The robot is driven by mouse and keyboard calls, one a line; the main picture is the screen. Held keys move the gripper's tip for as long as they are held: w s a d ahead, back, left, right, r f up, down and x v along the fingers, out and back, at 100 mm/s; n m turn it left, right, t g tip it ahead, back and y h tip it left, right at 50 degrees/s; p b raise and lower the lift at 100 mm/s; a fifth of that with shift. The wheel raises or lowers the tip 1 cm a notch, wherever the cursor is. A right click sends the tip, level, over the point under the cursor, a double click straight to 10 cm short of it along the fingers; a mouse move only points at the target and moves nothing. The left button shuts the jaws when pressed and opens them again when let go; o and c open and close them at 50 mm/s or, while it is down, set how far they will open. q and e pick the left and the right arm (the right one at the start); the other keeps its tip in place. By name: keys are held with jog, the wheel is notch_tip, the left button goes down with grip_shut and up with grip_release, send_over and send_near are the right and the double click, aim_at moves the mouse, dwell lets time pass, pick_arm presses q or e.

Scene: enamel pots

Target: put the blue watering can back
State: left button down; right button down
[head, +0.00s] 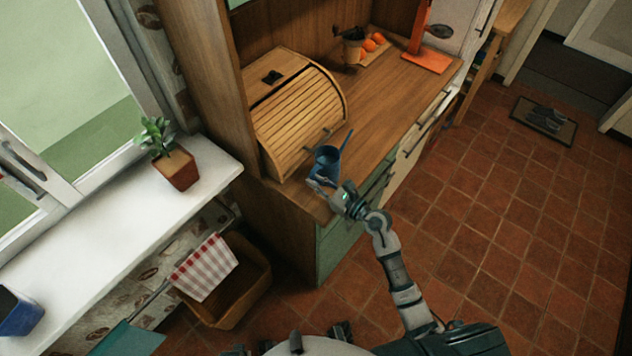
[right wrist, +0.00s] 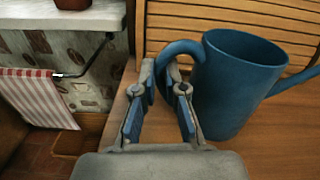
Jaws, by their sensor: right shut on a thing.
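The blue watering can (head: 326,164) is at the near end of the wooden counter, in front of the roll-top bread box. In the right wrist view the can (right wrist: 236,85) looks upright, with its handle toward me and its spout to the right. My right gripper (head: 318,184) is shut on its handle, which passes between the fingertips (right wrist: 165,78) in the wrist view. I cannot tell whether the can's base touches the counter. My left gripper is not in view.
The bread box (head: 300,115) stands close behind the can. A potted plant (head: 174,165) sits on the white sill (head: 125,220) at left. The counter's middle (head: 385,105) is clear.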

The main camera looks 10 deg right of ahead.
jog(key=shift+a+r, duration=0.1)
jog(key=c, duration=1.6)
grip_release()
jog(key=shift+c, duration=0.2)
jog(key=o, duration=0.4)
